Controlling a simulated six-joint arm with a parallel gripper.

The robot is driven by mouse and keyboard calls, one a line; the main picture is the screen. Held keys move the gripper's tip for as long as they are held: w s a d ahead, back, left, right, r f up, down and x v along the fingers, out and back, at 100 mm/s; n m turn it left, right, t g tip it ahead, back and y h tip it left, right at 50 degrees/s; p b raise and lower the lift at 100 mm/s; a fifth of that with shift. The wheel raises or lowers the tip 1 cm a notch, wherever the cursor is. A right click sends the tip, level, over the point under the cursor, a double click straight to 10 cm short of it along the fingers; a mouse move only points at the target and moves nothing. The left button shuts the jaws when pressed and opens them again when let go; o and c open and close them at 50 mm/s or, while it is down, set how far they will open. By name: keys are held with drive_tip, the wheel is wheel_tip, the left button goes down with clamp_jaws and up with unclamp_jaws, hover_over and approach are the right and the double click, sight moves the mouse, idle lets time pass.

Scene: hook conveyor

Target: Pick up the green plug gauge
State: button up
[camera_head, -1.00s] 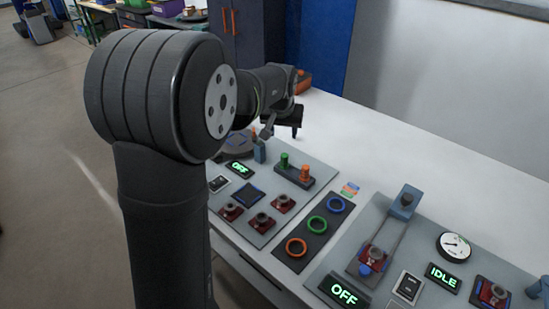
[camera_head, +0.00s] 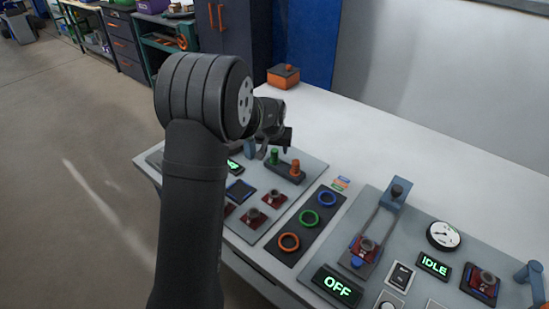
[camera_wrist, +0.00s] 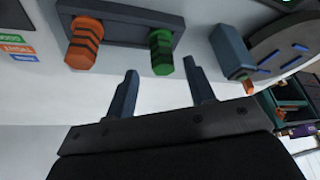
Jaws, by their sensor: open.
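The green plug gauge (camera_head: 274,156) stands upright in a dark holder (camera_head: 288,172), beside the orange plug gauge (camera_head: 295,168). My gripper (camera_wrist: 161,80) is open and empty, and no contact with the green gauge shows. In the head view my gripper (camera_head: 275,150) is close behind the holder, partly hidden by my arm.
A blue post (camera_wrist: 233,55) and a round grey disc (camera_wrist: 290,40) stand right of the green gauge in the wrist view. The white table behind is clear, except for an orange box (camera_head: 283,76).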

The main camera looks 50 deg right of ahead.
sight(275, 151)
drive_tip(key=shift+x, duration=1.85)
drive_tip(key=shift+w+a, duration=0.1)
clamp_jaws()
